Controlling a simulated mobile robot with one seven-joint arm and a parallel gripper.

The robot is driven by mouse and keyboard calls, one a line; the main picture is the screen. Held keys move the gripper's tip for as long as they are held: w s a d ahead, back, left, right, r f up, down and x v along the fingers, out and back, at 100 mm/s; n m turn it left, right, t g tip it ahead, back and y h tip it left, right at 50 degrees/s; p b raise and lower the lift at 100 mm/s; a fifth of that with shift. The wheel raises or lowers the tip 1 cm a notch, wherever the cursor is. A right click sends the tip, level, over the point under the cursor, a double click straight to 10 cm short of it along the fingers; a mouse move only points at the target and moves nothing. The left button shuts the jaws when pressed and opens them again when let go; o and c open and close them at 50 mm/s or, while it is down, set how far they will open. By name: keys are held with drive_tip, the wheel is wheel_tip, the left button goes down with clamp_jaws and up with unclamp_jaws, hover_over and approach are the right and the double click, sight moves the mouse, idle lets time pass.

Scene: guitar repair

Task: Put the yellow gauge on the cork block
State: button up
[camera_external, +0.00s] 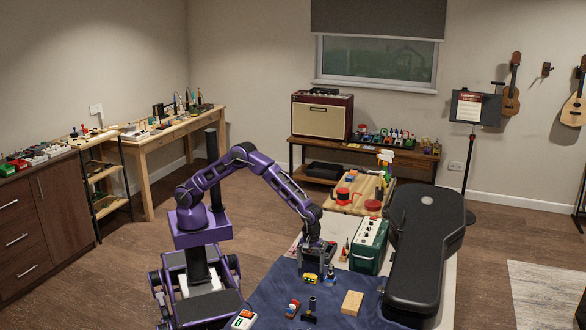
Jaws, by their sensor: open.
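The cork block (352,303) is a plain tan block lying on the blue cloth, with its top clear. A small yellow item (310,277), which looks like the yellow gauge, is on the cloth to the left of and behind the block. My gripper (316,268) points down close above and behind the yellow item. Its jaws are open and nothing shows held in them. Whether the fingers touch the yellow item is too small to tell.
A green amplifier-like box (368,246) and a black guitar case (424,245) stand to the right. Cloth around the block is mostly bare.

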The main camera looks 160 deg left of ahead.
sight(310, 276)
drive_tip(key=f, duration=0.5)
drive_tip(key=shift+s+f+b, duration=0.2)
drive_tip(key=shift+b, duration=0.15)
drive_tip(key=shift+r, duration=0.1)
clamp_jaws()
